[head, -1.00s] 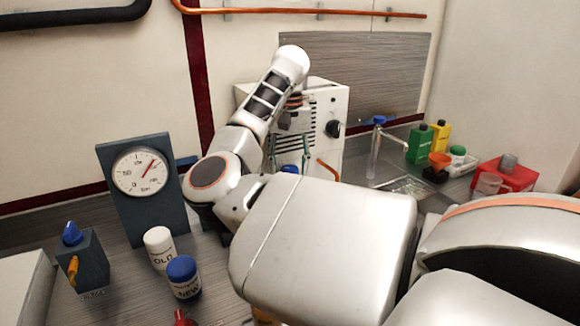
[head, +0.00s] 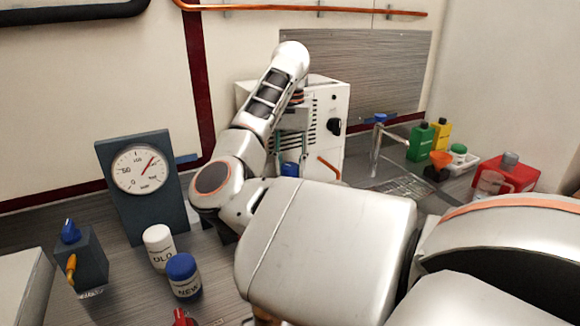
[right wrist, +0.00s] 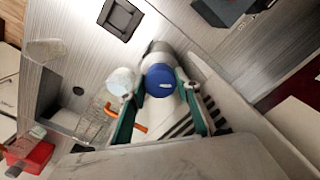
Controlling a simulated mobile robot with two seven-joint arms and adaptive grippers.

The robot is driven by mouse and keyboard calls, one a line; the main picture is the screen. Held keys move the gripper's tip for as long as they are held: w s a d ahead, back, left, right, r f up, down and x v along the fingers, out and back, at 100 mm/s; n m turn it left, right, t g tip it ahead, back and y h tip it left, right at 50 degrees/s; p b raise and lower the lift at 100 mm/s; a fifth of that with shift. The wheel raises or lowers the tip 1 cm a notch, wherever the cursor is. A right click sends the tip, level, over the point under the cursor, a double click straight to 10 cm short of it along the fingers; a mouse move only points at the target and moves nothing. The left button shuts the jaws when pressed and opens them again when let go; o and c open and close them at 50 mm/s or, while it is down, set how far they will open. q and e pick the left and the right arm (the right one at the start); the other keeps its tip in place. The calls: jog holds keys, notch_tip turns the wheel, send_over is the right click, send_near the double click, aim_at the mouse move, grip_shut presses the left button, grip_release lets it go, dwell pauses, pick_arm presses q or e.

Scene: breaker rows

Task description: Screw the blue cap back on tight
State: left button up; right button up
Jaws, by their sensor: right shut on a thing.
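The blue cap (right wrist: 160,80) is in the right wrist view, on the end of a grey cylindrical body (right wrist: 158,50). A bit of blue (head: 289,169) also shows low in front of the white machine in the head view, mostly hidden by my arm. My right gripper (right wrist: 160,90) has its green fingers on either side of the blue cap and is shut on it. In the head view the right gripper (head: 291,158) is partly hidden in front of the machine. I cannot tell how far the cap is screwed on. My left gripper is not in view.
The white machine (head: 325,100) has an orange handle (head: 327,168) close beside the gripper. A gauge (head: 140,170), an OLD jar (head: 158,245) and a blue-lidded NEW jar (head: 184,278) stand left. Green (head: 420,142) and yellow bottles (head: 441,134) and a red container (head: 508,176) stand right.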

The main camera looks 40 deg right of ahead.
jog(key=o, duration=1.1)
jog(key=shift+r, duration=0.1)
notch_tip(320, 180, up, 12)
jog(key=shift+f, duration=0.1)
